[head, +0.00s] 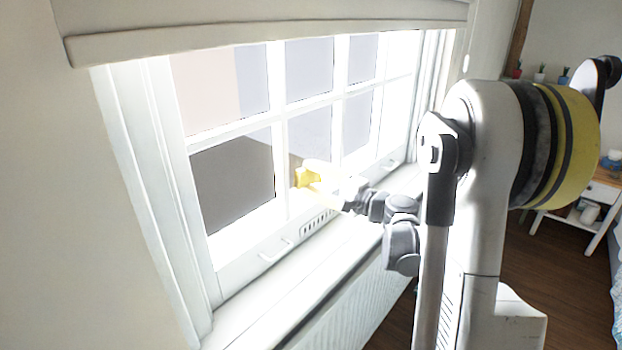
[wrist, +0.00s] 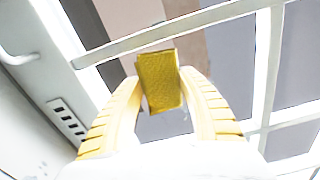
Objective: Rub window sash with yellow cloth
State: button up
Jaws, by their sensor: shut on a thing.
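The white window sash (head: 281,150) with its glazing bars and panes fills the middle of the head view; its bars also show in the wrist view (wrist: 180,28). The yellow cloth (wrist: 159,80) is a small folded piece between my fingertips in the wrist view. My gripper (head: 303,177) has yellow fingers and is shut on the cloth, in front of the lower middle panes of the sash. It also shows in the wrist view (wrist: 160,92). In the head view, the cloth is hard to tell from the yellow fingers. I cannot tell whether the cloth touches the sash.
A white sill (head: 290,290) runs below the window, with a radiator (head: 340,300) under it. A blind (head: 260,32) hangs across the top. A handle (head: 275,252) and a slotted vent (head: 318,224) sit on the lower rail. A small bedside table (head: 592,205) stands far right.

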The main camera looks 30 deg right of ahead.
aim_at(327, 142)
jog(key=shift+x, duration=1)
